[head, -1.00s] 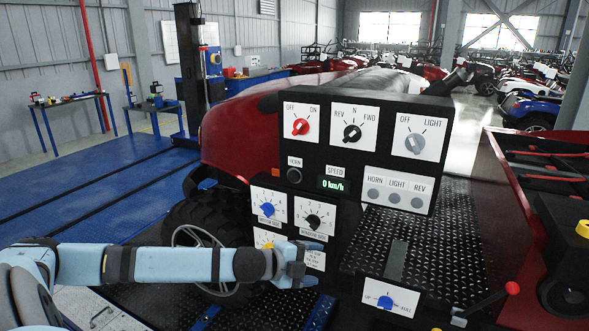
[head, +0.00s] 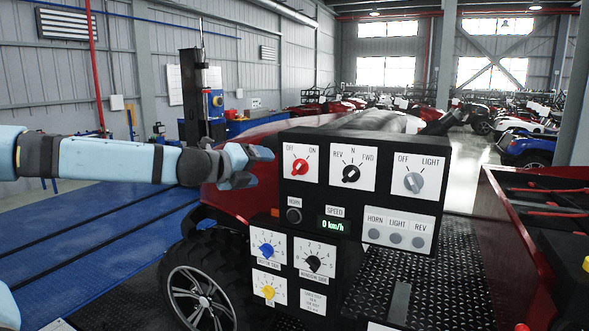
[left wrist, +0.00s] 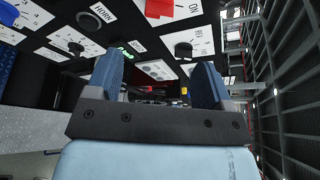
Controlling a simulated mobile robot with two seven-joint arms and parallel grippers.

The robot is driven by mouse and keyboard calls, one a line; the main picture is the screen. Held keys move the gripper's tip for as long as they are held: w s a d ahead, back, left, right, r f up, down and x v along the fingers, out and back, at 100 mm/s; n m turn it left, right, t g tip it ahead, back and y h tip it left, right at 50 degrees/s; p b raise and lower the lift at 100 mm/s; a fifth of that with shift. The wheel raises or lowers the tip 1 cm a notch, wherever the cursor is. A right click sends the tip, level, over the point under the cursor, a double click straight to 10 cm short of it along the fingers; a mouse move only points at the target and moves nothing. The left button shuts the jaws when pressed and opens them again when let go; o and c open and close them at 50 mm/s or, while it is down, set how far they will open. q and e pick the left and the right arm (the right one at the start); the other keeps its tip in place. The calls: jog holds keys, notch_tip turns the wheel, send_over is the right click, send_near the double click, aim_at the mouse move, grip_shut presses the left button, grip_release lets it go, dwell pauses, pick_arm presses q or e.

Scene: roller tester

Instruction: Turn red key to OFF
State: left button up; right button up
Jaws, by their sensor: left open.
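The red key (head: 300,167) sits on a white plate marked OFF on the left and ON on the right, at the upper left of the black control panel (head: 325,195). Its exact pointing direction is hard to tell. My left gripper (head: 260,165) is open and empty, just left of the panel's edge at about the key's height in the picture, apart from the key. In the left wrist view the two blue fingers (left wrist: 158,78) are spread, and the red key (left wrist: 158,8) shows at the top edge, beyond them. My right gripper is not in view.
Next to the key are a black REV/N/FWD knob (head: 351,173) and a grey LIGHT knob (head: 413,182). Below are a round HORN button (head: 294,215) and blue, black and yellow dials. A red vehicle body (head: 490,240) stands at right. Blue floor platforms lie open at left.

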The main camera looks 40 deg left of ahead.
pick_arm(q)
jog(key=p, duration=0.2)
send_near(295, 169)
jog(key=w, duration=0.1)
jog(key=p+x, duration=0.3)
jog(key=p, duration=0.1)
jog(key=shift+w, duration=0.15)
jog(key=p+x, duration=0.2)
jog(key=x, duration=0.2)
jog(key=shift+w+p, duration=0.2)
jog(key=shift+p, duration=0.2)
jog(key=shift+w+f, duration=0.25)
jog(key=shift+w, duration=0.25)
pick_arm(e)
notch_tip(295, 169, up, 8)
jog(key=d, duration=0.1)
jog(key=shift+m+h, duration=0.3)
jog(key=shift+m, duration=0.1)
pick_arm(q)
jog(key=shift+c, duration=0.4)
